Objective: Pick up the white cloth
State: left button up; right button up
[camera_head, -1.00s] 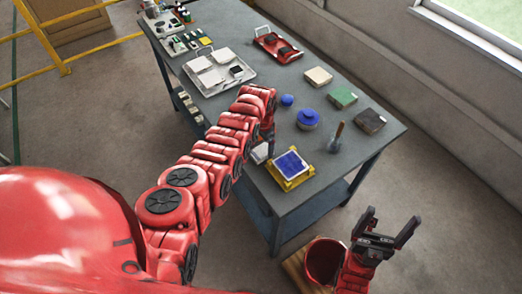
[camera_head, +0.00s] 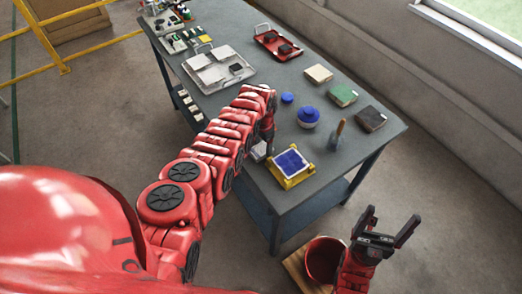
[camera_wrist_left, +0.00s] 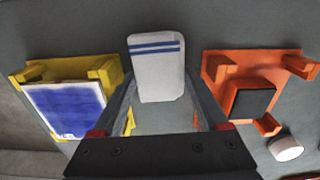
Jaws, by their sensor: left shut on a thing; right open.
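The white cloth with two blue stripes (camera_wrist_left: 157,72) shows in the left wrist view between the fingers of my left gripper (camera_wrist_left: 160,98). The gripper is shut on it. In the head view a white edge of the cloth (camera_head: 257,151) shows beside my left arm at the table's near edge; the arm hides much of the gripper. Whether the cloth is clear of the tabletop I cannot tell. My right gripper (camera_head: 389,224) is open and empty, off the table at the lower right.
A yellow holder with a blue tile (camera_head: 291,162) is close beside the cloth. An orange holder with a dark block (camera_wrist_left: 250,100) stands on its other side. Blue containers (camera_head: 308,117), a trowel-like tool (camera_head: 338,132) and several tiles (camera_head: 342,95) lie beyond. A red bucket (camera_head: 322,262) stands on the floor.

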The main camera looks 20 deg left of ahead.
aim_at(263, 147)
pick_arm(q)
jog(key=shift+r, duration=0.15)
jog(key=shift+r+p, duration=0.45)
jog(key=shift+r, duration=1.15)
notch_tip(263, 147, up, 5)
jog(key=b, duration=0.3)
jog(key=shift+w, duration=0.1)
jog(key=shift+r, duration=0.75)
